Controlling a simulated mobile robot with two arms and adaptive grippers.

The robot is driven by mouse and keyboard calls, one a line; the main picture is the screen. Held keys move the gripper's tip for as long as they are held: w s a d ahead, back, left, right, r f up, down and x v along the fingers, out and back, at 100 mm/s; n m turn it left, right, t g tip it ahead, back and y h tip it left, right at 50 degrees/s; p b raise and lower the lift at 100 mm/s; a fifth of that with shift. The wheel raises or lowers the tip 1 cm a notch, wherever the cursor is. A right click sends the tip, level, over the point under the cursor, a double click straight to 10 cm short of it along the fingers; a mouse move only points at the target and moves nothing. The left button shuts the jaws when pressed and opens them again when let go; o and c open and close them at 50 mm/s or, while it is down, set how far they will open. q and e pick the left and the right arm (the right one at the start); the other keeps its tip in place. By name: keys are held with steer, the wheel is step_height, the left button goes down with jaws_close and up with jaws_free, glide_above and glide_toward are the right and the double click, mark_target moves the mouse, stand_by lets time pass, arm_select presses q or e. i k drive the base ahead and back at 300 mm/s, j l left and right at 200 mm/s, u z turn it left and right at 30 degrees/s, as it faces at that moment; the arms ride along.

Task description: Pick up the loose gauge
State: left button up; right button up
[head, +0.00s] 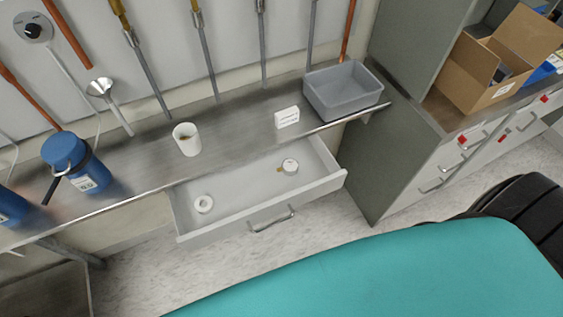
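A small round white gauge (290,166) with a brass-coloured stem on its left lies loose in the open drawer (240,214), towards the drawer's right side. Its dial markings are too small to read. Another round dial (33,28) is mounted on the wall at the upper left. Neither of my grippers is in view.
On the steel counter (235,135) above stand a white cup (187,139), a small white labelled box (287,117), a grey bin (343,90) and a blue canister (72,162). A grey cabinet (390,165) borders the drawer's right.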

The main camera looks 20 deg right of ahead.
mark_target(290, 167)
steer(key=l+u, duration=0.45)
steer(key=l, duration=1.3)
